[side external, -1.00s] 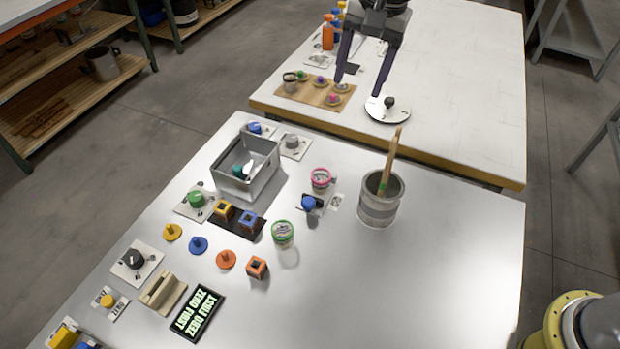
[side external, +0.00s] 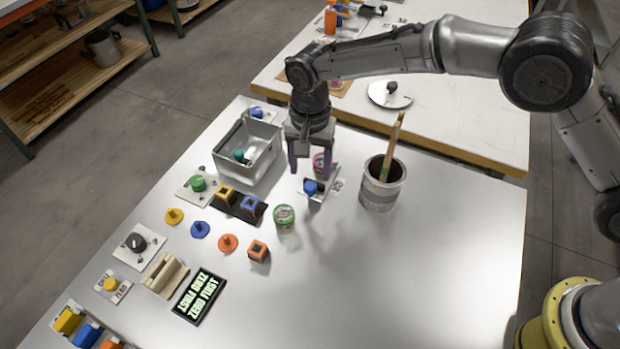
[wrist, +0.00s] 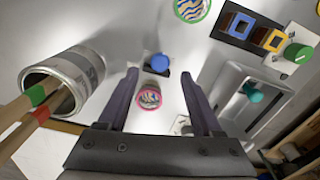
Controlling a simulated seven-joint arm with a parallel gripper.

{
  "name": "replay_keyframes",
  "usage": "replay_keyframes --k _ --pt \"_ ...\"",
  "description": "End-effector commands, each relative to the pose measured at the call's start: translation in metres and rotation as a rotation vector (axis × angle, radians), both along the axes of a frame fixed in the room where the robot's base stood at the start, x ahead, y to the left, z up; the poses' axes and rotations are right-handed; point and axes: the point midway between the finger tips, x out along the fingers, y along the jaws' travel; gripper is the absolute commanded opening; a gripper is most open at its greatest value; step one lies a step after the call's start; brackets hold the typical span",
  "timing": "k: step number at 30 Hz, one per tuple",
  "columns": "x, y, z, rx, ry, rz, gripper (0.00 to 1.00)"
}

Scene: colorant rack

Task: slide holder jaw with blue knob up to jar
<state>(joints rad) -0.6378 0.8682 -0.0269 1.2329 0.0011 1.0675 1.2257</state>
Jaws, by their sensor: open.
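The holder jaw is a small dark piece with a blue knob (side external: 311,187), in the middle of the near table; the knob also shows in the wrist view (wrist: 158,63). A jar with a pink rim (side external: 318,164) stands just behind it, partly hidden by my gripper; its patterned top shows in the wrist view (wrist: 149,96). A gap between jar and knob shows in the wrist view. My gripper (side external: 310,172) points down above the jar and holder, fingers apart. In the wrist view the jar and knob appear between the open fingers (wrist: 159,72), with nothing held.
A grey can (side external: 372,192) with wooden sticks stands close on the right. A metal bin (side external: 262,172) stands to the left. The table's right front is clear.

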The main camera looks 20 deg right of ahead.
Motion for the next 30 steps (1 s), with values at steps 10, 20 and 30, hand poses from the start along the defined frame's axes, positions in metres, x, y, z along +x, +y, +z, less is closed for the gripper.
replay_keyframes --k 10,20,30 --pt "0.0 0.0 -0.043 0.001 -0.001 0.0 0.67" --pt "0.0 0.0 -0.047 0.001 -0.001 0.0 0.67" --pt "0.0 0.0 -0.047 0.001 -0.001 0.0 0.11"
